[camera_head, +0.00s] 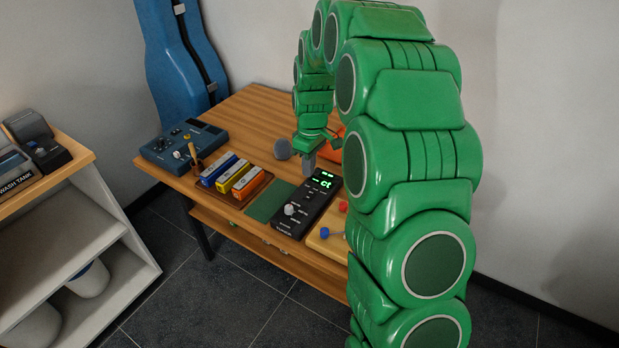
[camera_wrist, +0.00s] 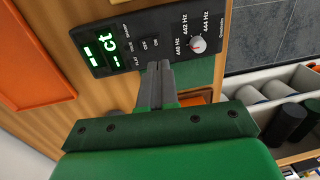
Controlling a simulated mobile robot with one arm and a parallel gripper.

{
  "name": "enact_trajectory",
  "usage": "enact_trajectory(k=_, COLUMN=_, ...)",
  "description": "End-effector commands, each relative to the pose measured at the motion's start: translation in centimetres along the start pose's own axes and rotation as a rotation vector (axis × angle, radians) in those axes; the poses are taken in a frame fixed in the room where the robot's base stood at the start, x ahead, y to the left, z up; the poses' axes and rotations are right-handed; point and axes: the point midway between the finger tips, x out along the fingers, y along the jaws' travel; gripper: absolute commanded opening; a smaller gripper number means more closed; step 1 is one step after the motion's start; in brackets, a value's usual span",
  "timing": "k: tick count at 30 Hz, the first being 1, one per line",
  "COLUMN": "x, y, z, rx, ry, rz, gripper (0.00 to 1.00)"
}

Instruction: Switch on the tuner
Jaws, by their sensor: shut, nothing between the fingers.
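The tuner (camera_head: 305,207) is a long black box on the wooden table. Its green display (camera_head: 325,180) is lit and shows dashes and "ct". In the wrist view the tuner (camera_wrist: 165,25) also shows its lit display (camera_wrist: 102,49), small printed labels and a white-grey knob (camera_wrist: 197,45) beside a 440, 442 and 444 Hz scale.
A green mat (camera_head: 268,203) lies left of the tuner, then a tray of coloured boxes (camera_head: 234,181) and a blue device (camera_head: 184,146). A wooden box with red and blue knobs (camera_head: 328,233) sits close on the right. A grey round object (camera_head: 283,149) is behind.

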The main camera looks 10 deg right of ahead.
Motion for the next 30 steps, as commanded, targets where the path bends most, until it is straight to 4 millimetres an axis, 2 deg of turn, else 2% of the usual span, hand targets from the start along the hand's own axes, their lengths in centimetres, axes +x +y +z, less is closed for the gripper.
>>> enact_trajectory(k=3, x=-2.3, y=-0.4, z=-0.1, rx=0.0, ry=0.006, rz=0.006, gripper=0.0)
enact_trajectory(k=10, x=-4.7, y=-1.0, z=-0.1, rx=0.0, ry=0.003, rz=0.003, gripper=0.0)
enact_trajectory(k=30, x=-5.4, y=-1.3, z=0.1, rx=0.003, ry=0.001, rz=0.001, gripper=0.0)
